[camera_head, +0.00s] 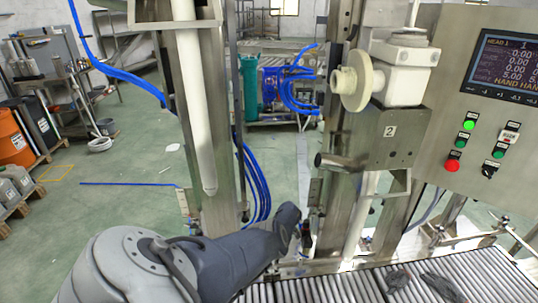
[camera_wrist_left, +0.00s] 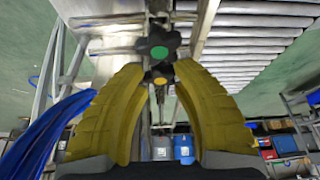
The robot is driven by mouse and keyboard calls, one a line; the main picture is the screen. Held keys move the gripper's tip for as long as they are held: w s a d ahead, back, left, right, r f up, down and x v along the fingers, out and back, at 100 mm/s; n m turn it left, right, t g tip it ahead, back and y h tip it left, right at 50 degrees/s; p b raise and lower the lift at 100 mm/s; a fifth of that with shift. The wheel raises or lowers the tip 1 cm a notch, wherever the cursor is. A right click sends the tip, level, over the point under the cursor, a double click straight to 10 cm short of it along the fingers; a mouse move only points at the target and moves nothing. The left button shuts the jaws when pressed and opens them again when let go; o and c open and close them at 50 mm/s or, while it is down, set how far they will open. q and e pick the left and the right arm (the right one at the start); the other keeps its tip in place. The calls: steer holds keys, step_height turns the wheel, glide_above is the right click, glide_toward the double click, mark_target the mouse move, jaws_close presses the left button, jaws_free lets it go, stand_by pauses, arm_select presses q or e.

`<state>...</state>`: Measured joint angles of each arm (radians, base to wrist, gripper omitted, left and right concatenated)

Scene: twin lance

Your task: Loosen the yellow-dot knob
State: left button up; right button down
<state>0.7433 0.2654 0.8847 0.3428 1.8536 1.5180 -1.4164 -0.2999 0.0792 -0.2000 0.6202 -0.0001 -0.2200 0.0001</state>
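The yellow-dot knob (camera_wrist_left: 160,76) is dark and lobed, with a small yellow-orange dot on its face. In the left wrist view it lies between the two yellow fingertips of my left gripper (camera_wrist_left: 160,70). The fingers are apart, with a gap visible on both sides of the knob; I cannot tell whether either touches it. A second dark knob with a green dot (camera_wrist_left: 158,46) sits just above it in that view. In the head view my left arm reaches from the lower left to the machine's base, and the knobs cannot be made out. My right gripper is not visible.
A roller conveyor (camera_head: 350,287) runs along the bottom right, with two dark lumps (camera_head: 398,279) (camera_head: 440,287) on it. A control panel (camera_head: 488,130) is at the right. Blue hoses (camera_head: 258,180) hang behind.

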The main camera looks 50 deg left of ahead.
arm_select(q)
steer(key=o, duration=0.5)
steer(key=shift+w, duration=0.1)
steer(key=shift+o, duration=0.2)
steer(key=shift+v, duration=3.8)
